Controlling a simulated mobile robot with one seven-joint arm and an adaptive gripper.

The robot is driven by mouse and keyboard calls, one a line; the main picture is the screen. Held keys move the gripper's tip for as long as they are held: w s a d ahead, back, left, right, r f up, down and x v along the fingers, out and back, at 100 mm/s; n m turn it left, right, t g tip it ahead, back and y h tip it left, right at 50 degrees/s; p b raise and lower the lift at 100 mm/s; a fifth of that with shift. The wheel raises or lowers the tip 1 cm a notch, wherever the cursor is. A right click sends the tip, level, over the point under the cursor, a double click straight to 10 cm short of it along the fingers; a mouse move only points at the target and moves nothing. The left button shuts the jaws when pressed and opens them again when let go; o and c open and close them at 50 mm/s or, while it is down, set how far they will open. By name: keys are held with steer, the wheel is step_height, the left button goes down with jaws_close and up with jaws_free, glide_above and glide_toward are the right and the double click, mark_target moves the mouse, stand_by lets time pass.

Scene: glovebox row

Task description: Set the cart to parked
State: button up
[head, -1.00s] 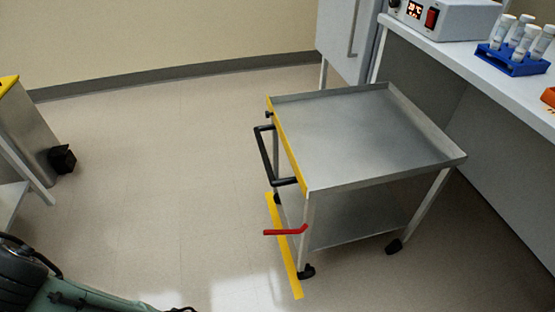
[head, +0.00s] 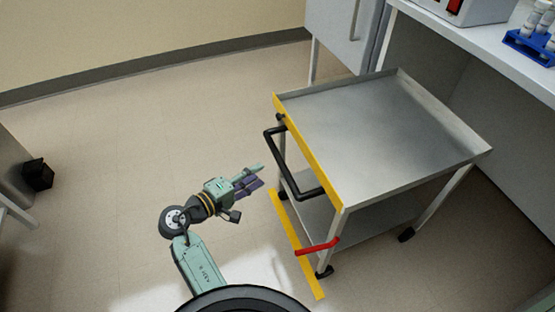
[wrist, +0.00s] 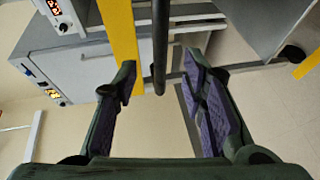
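The cart (head: 400,125) is a metal two-shelf trolley with a yellow front edge and a black push handle (head: 288,168) on its left side. A red lever (head: 318,247) sticks out low at its near left leg, above a yellow floor strip (head: 295,240). My gripper (head: 260,177) is to the left of the handle, apart from it, pointing toward the cart. In the wrist view the two purple-padded fingers are spread (wrist: 165,100), with nothing between the pads. The black handle bar (wrist: 160,45) shows ahead, in line with the gap.
A white bench (head: 480,50) with an instrument and a blue tube rack (head: 530,48) stands at the right, behind the cart. A white cabinet (head: 345,35) stands at the back.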

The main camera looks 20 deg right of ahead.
mark_target(280, 161)
steer(key=p+x, duration=0.1)
steer(key=x, duration=0.9)
steer(key=shift+d+f, duration=0.15)
steer(key=shift+d, duration=0.15)
steer(key=shift+c, duration=0.5)
jaws_close()
